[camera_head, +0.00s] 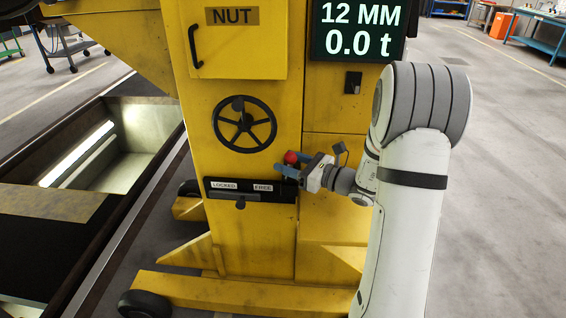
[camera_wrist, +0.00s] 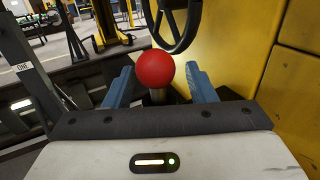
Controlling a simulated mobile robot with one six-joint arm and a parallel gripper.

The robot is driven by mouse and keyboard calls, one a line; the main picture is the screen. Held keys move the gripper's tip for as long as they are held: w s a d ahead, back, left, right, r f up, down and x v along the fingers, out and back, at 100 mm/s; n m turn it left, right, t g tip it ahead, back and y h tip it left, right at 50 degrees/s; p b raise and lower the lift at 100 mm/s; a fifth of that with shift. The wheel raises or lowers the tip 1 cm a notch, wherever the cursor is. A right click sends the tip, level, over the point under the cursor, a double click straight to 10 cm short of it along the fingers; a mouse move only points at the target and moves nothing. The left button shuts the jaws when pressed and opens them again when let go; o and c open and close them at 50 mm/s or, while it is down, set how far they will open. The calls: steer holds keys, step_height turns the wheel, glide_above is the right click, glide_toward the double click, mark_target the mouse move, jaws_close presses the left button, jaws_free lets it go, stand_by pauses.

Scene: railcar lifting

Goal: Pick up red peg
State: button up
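The red peg has a round red knob (camera_head: 290,157), which also shows in the wrist view (camera_wrist: 155,68), on a short metal shaft. It is at the yellow stand's front, just above the right side of the black LOCKED/FREE panel (camera_head: 240,189). My gripper (camera_head: 287,164) is at the peg with its blue fingers on either side of the knob. In the wrist view my gripper (camera_wrist: 160,76) is open, with gaps between each finger and the knob and shaft. The lower end of the shaft is hidden behind my gripper's body.
The yellow stand (camera_head: 254,105) carries a black handwheel (camera_head: 245,124) above left of the peg and a display (camera_head: 357,30) reading 12 MM and 0.0 t. A NUT door (camera_head: 238,45) with a handle is above. A pit (camera_head: 100,150) lies left.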

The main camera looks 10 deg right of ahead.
steer(key=c, duration=1)
